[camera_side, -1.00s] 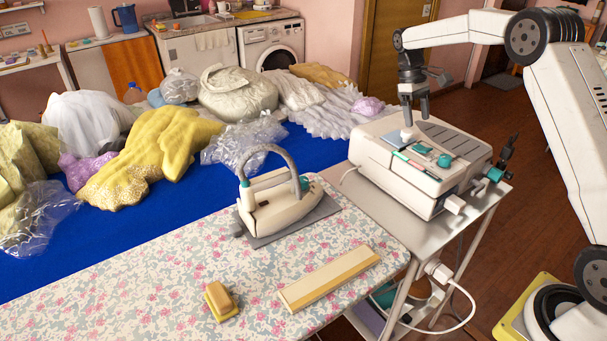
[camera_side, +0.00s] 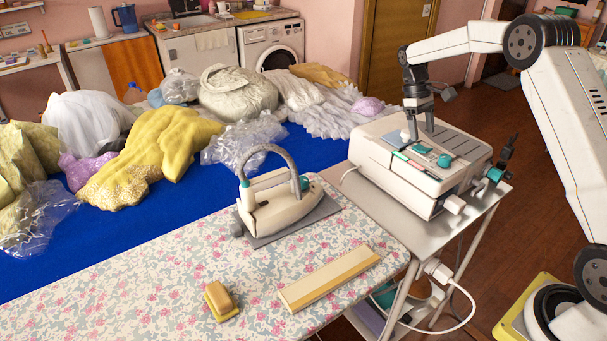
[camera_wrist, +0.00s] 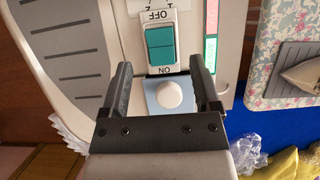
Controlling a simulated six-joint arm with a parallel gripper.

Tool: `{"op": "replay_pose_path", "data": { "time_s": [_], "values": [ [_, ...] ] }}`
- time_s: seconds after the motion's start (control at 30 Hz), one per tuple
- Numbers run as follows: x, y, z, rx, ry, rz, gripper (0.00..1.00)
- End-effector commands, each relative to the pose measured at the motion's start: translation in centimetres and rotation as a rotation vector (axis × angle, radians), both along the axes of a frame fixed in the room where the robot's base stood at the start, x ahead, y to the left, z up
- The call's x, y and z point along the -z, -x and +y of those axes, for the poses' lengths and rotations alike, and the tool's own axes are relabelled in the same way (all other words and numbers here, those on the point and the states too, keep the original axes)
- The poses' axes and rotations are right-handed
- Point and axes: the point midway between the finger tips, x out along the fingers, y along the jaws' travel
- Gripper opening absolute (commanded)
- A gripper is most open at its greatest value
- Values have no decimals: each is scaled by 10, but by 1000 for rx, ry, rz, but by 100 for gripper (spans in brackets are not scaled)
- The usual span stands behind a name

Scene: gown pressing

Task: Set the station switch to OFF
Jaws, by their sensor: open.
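The station (camera_side: 385,178) is a pale box on a metal stand, with its controls on the sloping top. Its teal rocker switch (camera_wrist: 159,47) sits in a white frame in the wrist view, with OFF at the upper end and ON at the lower end, lettering upside down. I cannot tell which half is pressed in. My gripper (camera_wrist: 160,66) is open and empty, with one finger on each side of the switch's ON end and of a round white knob (camera_wrist: 168,94). In the side view my gripper (camera_side: 420,134) points down close above the panel; contact is unclear.
An iron (camera_side: 275,208) rests on a grey pad on the floral board (camera_side: 180,290), left of the station. A long pale block (camera_side: 328,278) and a small yellow-brown block (camera_side: 221,301) lie nearby. A red-green strip (camera_wrist: 210,45) lies beside the switch.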

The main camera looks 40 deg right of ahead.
Motion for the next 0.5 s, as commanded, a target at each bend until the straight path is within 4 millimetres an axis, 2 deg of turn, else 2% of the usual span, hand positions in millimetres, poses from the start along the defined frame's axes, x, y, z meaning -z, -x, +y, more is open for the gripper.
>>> {"op": "replay_pose_path", "data": {
  "time_s": [0.23,0.5],
  "values": [
    [25,11,0,0,0,1,79],
    [33,14,0,0,1,-1,79]
  ]
}}
